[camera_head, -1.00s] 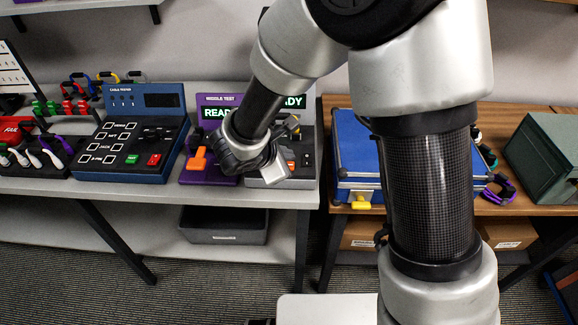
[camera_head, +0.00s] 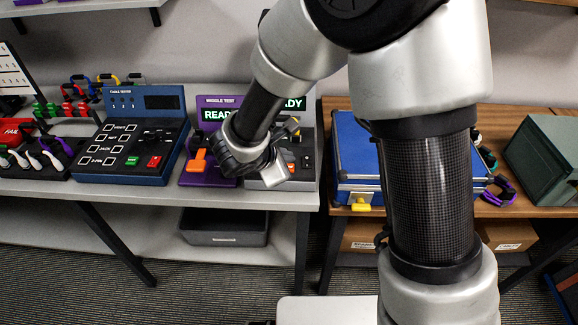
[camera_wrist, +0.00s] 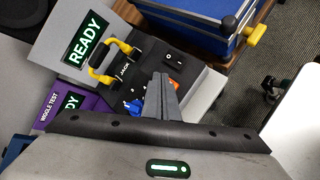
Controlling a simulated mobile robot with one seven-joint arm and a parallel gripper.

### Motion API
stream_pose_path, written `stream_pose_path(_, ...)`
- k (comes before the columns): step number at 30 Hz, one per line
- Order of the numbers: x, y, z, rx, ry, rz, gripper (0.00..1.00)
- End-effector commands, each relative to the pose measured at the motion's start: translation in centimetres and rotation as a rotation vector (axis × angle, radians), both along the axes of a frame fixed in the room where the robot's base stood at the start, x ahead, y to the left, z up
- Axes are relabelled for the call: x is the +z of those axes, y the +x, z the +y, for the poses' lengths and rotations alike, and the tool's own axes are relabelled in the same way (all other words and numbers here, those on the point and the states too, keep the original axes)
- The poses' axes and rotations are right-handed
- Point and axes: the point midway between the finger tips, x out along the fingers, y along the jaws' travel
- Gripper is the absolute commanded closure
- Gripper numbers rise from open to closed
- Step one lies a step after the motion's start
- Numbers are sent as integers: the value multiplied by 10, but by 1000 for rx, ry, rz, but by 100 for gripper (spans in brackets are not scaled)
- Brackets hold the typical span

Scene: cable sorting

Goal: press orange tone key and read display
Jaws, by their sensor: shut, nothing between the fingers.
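The grey tester (camera_head: 309,178) stands on the grey bench, partly hidden behind my arm in the head view. The orange key (camera_wrist: 175,86) is on the tester's dark panel, partly hidden beside my fingers. My gripper (camera_wrist: 161,76) is shut and empty, its fingertips over the panel right beside the orange key. Whether they touch the key cannot be told.
The purple wiggle tester (camera_head: 208,178) with its orange lever (camera_head: 198,160) stands close at left, its display also lit. A blue cable tester (camera_head: 130,150) is further left. A blue case (camera_head: 355,150) stands on the wooden table at right.

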Motion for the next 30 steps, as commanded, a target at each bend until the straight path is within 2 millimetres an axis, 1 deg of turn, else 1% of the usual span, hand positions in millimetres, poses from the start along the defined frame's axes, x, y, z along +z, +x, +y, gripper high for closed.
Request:
stream_pose_path(20, 0, 0, 0, 0, 0, 0, 100)
stream_pose_path(30, -9, 0, 0, 0, 0, 0, 100)
